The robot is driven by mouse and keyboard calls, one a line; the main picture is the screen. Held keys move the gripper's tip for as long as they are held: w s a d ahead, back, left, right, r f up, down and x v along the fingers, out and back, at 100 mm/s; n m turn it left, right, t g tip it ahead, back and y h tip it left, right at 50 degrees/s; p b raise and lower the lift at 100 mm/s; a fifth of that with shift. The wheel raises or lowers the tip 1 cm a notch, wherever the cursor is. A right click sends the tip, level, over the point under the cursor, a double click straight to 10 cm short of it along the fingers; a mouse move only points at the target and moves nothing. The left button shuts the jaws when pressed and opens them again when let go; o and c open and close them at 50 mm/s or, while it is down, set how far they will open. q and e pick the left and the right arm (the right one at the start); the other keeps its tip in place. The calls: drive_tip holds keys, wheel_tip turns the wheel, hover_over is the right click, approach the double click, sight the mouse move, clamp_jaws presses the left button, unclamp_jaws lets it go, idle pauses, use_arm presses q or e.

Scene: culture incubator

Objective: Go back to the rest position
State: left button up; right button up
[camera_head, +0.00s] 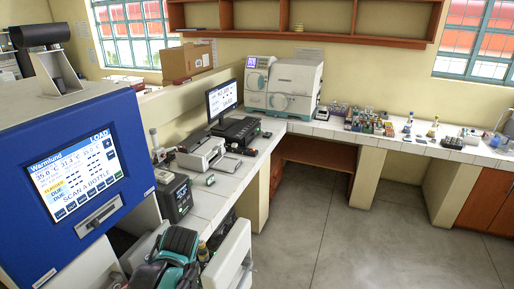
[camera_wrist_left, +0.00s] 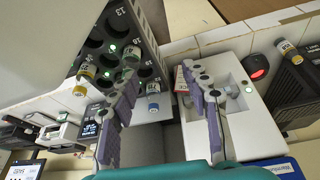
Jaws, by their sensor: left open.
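In the left wrist view my left gripper (camera_wrist_left: 160,75) is open, its two purple-grey fingers apart with nothing held between them. In the head view the teal and dark part of my left arm (camera_head: 178,245) is at the bottom left, in front of the blue incubator (camera_head: 85,150); its fingertips cannot be made out there. The incubator's screen (camera_head: 75,172) reads "LOAD" and "SCAN A BOTTLE". My right gripper is not seen.
The wrist view shows a dark rack (camera_wrist_left: 108,35) with numbered round holes, several small bottles including a yellow-capped one (camera_wrist_left: 80,90), a white device (camera_wrist_left: 245,115) beside the right finger and a red-lit device (camera_wrist_left: 257,66). A white bench (camera_head: 215,200) runs along the wall; the floor (camera_head: 330,220) is clear.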

use_arm(q)
drive_tip(key=s+d+f+m+t+h+b, duration=0.1)
drive_tip(key=s+d+f+m+t+b, duration=0.1)
drive_tip(key=s+f+m+b, duration=0.2)
drive_tip(key=s+d+f+m+t+h+b, duration=0.2)
drive_tip(key=s+f+m+t+b, duration=0.1)
drive_tip(key=f+m+b, duration=0.5)
drive_tip(key=shift+s+d+f+b, duration=0.35)
drive_tip(key=shift+f+b, duration=0.4)
drive_tip(key=shift+b, duration=0.3)
drive_tip(key=shift+s, duration=0.1)
